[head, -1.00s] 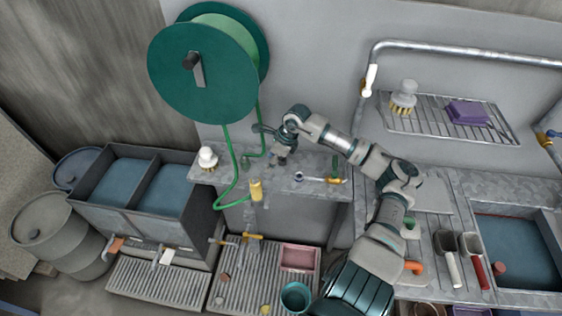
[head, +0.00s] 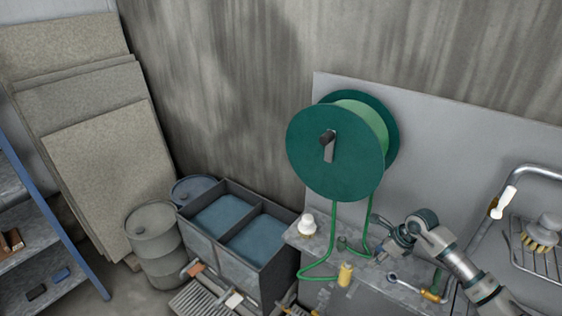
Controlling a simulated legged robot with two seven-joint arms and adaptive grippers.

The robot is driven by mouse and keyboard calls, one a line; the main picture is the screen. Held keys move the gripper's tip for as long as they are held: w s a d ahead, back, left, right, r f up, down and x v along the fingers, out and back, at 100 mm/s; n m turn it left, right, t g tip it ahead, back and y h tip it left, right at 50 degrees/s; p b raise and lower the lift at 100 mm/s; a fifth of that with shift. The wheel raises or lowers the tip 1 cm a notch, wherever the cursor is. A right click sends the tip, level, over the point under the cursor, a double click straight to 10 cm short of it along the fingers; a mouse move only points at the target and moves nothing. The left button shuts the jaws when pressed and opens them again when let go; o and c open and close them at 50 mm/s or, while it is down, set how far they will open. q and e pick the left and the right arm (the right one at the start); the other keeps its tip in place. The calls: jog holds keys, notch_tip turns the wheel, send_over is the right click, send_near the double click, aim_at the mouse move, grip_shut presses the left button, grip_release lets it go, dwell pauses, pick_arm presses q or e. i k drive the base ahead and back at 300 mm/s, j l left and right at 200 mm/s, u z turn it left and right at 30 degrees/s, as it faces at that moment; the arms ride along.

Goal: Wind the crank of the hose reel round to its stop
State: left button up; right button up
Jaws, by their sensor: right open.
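The hose reel (head: 340,178) is a large dark green disc with light green hose wound behind it, against the grey wall panel. Its crank (head: 330,152) is a short grey arm on the disc's front face, with a dark knob (head: 326,137) at its upper end. My right gripper (head: 378,238) is below and to the right of the reel, just above the grey shelf. It is open, apart from the crank, with nothing visible between its fingers. My left gripper is not in view.
A pipe rail (head: 530,170) and wire rack are at right. The space before the crank is clear.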

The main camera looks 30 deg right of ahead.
aim_at(328, 139)
jog(key=k+j, duration=0.2)
jog(key=j, duration=0.2)
jog(key=k+j, duration=0.2)
jog(key=j, duration=0.2)
jog(key=k+j, duration=0.2)
jog(key=j, duration=0.2)
